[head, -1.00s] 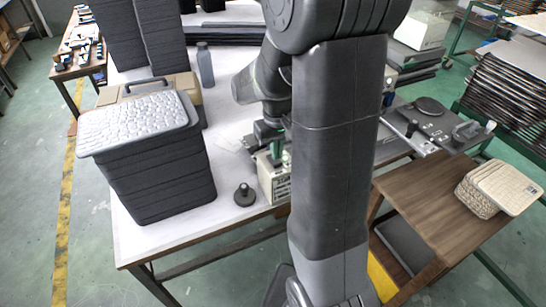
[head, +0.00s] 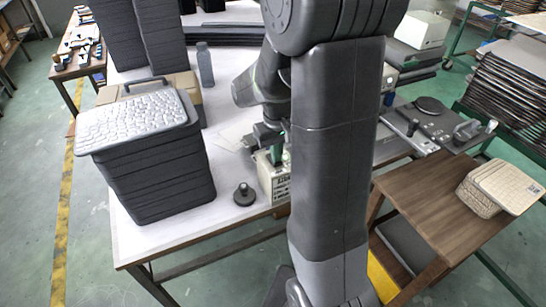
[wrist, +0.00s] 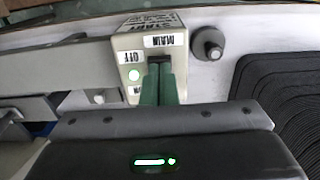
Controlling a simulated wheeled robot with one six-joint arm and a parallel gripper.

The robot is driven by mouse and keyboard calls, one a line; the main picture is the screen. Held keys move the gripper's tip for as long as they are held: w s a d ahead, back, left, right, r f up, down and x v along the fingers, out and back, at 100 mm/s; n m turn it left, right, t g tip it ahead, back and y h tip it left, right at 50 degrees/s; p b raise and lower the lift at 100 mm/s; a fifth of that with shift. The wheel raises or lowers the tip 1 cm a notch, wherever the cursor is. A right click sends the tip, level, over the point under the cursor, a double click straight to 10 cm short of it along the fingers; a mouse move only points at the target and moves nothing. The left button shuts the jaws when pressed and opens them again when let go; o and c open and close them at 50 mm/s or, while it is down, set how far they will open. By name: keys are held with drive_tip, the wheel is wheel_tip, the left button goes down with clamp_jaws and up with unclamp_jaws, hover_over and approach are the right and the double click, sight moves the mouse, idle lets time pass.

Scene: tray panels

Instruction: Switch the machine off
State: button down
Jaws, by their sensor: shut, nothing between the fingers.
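The machine's pale control box (head: 273,182) stands at the front edge of the white-topped table, beneath my gripper. In the wrist view the box (wrist: 128,45) carries upside-down labels that read MAIN and OFF, and a partly covered label below. A dark part (wrist: 160,59), perhaps the switch, shows just past my fingertips; my fingers hide the rest. My gripper (wrist: 161,72) has green fingers, shut and empty, at the box's face; I cannot tell whether they touch it. My gripper also shows in the head view (head: 276,158).
A black knob (head: 244,195) stands left of the box. A tall stack of dark trays (head: 160,165) with a pale textured panel on top stands farther left. A grey bottle (head: 205,64) is behind. A brown table (head: 430,205) with beige panels (head: 500,187) stands right.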

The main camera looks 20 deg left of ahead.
drive_tip(key=shift+f, duration=0.25)
drive_tip(key=shift+r, duration=0.15)
drive_tip(key=shift+r+p, duration=2.75)
drive_tip(key=shift+r, duration=0.7)
drive_tip(key=shift+f, duration=0.15)
wheel_tip(320, 180, down, 7)
drive_tip(key=b, duration=0.6)
